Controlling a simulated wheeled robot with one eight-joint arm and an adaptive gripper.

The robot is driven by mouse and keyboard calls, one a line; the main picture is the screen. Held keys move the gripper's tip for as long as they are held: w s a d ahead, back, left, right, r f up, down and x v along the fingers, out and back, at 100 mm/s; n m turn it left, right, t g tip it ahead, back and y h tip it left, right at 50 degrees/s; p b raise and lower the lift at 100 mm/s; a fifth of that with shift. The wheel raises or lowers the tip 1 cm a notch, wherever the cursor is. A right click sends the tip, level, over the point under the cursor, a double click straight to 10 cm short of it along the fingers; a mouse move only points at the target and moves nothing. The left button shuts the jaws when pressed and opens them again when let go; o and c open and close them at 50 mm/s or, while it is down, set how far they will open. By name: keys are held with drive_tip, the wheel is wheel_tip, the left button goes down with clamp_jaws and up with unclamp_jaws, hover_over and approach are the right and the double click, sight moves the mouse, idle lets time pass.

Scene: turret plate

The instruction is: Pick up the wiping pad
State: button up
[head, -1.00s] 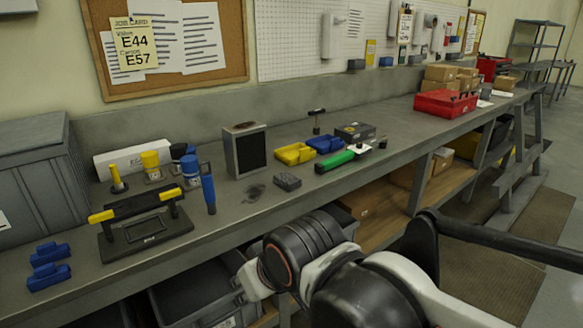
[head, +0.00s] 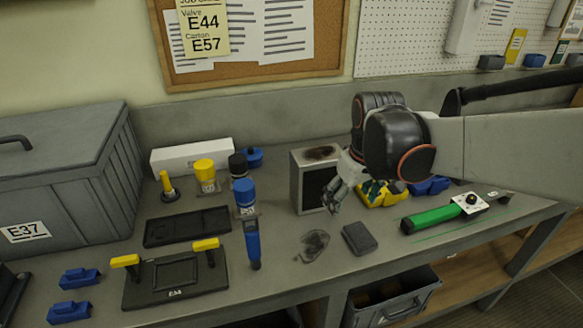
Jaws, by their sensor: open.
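The wiping pad looks to be the small dark grey block (head: 359,238) lying flat on the bench near its front edge. My gripper (head: 338,201) hangs above the bench, up and to the left of the pad in the head view, and apart from it. Its fingers look open and empty, though they are small and partly dark here.
A grey box with a dark front and a stained top (head: 312,180) stands close behind my gripper. A yellow bin (head: 383,197) is partly hidden by my arm.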

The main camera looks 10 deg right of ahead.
drive_tip(key=w+d+f+m+g+p, duration=0.1)
drive_tip(key=w+d+f+g+p, duration=0.15)
drive_tip(key=d, duration=0.45)
drive_tip(key=b, duration=0.2)
hover_over(360, 234)
drive_tip(key=f, duration=0.8)
drive_tip(key=shift+d+f, duration=0.2)
drive_tip(key=shift+f, duration=0.05)
drive_tip(key=shift+a+f+b, duration=0.15)
drive_tip(key=shift+f+b, duration=0.8)
drive_tip(key=shift+f, duration=1.7)
drive_tip(key=shift+c, duration=0.6)
drive_tip(key=c, duration=0.9)
